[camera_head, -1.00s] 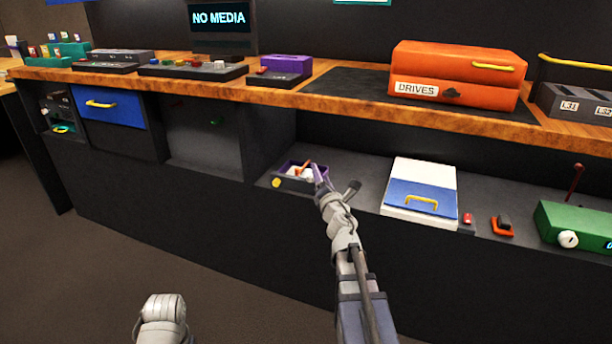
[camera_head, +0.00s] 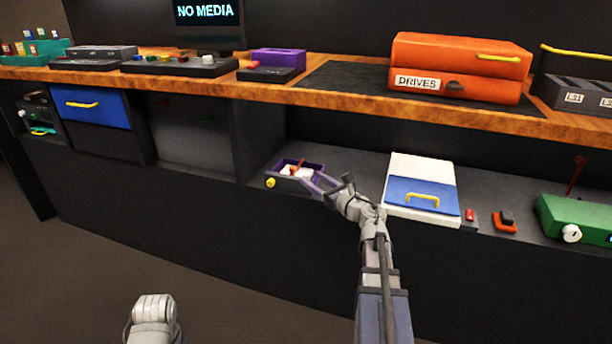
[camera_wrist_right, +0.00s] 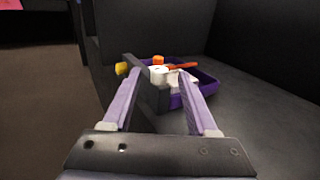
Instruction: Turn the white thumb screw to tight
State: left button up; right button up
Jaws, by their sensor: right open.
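A purple tray-like panel (camera_head: 283,183) sits on the lower shelf, with white pieces and an orange-red stick in it and a yellow knob (camera_head: 271,183) at its front. In the right wrist view, a white cylindrical piece (camera_wrist_right: 158,75) shows at the panel (camera_wrist_right: 207,88), between and beyond my fingers. I cannot tell for sure that it is the white thumb screw. My right gripper (camera_head: 333,186) is open and empty, just right of the panel; its spread fingers also show in the wrist view (camera_wrist_right: 161,90). My left gripper is out of view.
A white case with a blue front (camera_head: 410,192) stands right of my right gripper. Farther right are small red and orange items and a green box (camera_head: 580,215) with a white knob (camera_head: 571,233). The wooden counter (camera_head: 340,98) overhangs the shelf.

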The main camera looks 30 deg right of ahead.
aim_at(309, 177)
jog(key=shift+w+a, duration=0.15)
jog(key=shift+w, duration=0.85)
jog(key=shift+w+a, duration=0.15)
jog(key=shift+w, duration=0.85)
grip_shut()
